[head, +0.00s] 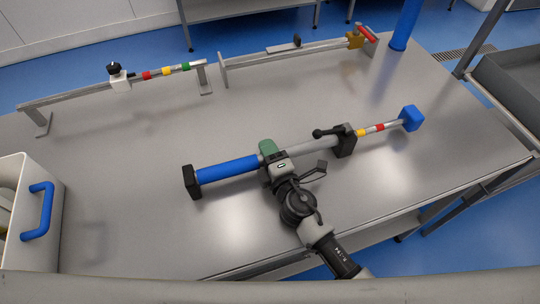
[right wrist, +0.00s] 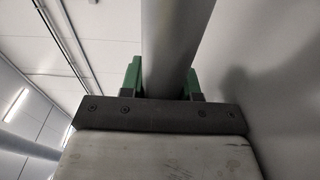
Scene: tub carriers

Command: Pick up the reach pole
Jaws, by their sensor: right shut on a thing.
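The reach pole (head: 228,169) lies across the middle of the steel table in the head view. It has a blue grip with a black end block at the left, a grey tube, a black clamp with a lever, yellow and red bands, and a blue block at the right end. My right gripper (head: 269,152) is shut on the grey tube just right of the blue grip. In the right wrist view the grey tube of the pole (right wrist: 168,45) passes between the green fingers. I cannot tell whether the pole touches the table. My left gripper is not in view.
A banded rail (head: 75,93) with a black knob stands at the back left of the table (head: 130,150). Another rail (head: 290,52) with a yellow block and red handle stands behind. A blue post (head: 405,25) rises at the back. A white tub (head: 55,225) with a blue handle is at the left.

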